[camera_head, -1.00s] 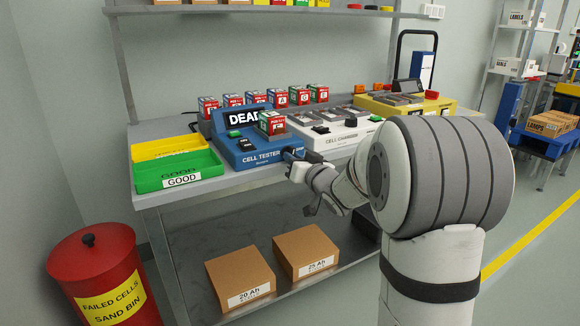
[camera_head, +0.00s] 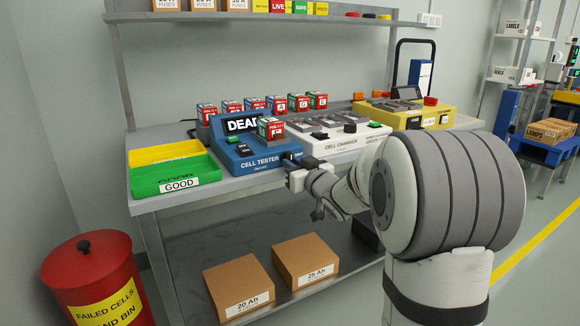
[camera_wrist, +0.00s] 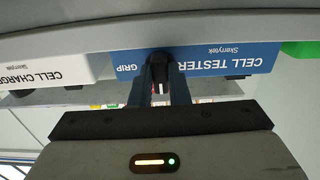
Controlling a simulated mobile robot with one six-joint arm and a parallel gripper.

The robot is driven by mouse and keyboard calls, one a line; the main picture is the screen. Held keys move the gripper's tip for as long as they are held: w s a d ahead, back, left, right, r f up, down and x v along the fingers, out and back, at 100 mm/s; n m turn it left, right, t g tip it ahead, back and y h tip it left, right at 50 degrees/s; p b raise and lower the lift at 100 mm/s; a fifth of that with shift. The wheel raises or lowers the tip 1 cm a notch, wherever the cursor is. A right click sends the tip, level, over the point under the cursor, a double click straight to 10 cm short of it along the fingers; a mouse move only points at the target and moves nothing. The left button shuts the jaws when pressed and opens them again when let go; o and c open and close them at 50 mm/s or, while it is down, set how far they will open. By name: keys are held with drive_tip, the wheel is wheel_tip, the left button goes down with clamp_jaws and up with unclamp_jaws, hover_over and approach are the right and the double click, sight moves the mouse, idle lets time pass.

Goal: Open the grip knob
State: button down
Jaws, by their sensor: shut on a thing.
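The blue cell tester (camera_head: 228,155) stands on the bench, its display reading DEAD. A cell (camera_head: 270,128) with red, white and green faces sits on top of it. The black grip knob (camera_wrist: 159,70) is on the tester's front face beside the word GRIP, seen upside down in the wrist view. My gripper (camera_wrist: 161,82) is at the tester's front, its two blue fingers on either side of the knob and shut on it. In the head view my gripper (camera_head: 290,161) mostly hides the knob.
A green GOOD tray (camera_head: 143,187) and a yellow tray (camera_head: 140,156) are left of the tester. A white cell charger (camera_head: 335,146) stands close on the right. Several cells line the bench behind. A red bin (camera_head: 90,275) is on the floor at left.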

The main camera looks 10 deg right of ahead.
drive_tip(key=c, duration=1.7)
unclamp_jaws()
drive_tip(key=shift+r, duration=0.5)
drive_tip(key=shift+o, duration=0.3)
drive_tip(key=shift+f, duration=0.2)
drive_tip(key=shift+s, duration=0.1)
drive_tip(key=p+v, duration=0.2)
drive_tip(key=v, duration=0.5)
drive_tip(key=shift+s, duration=0.3)
drive_tip(key=shift+d, duration=0.1)
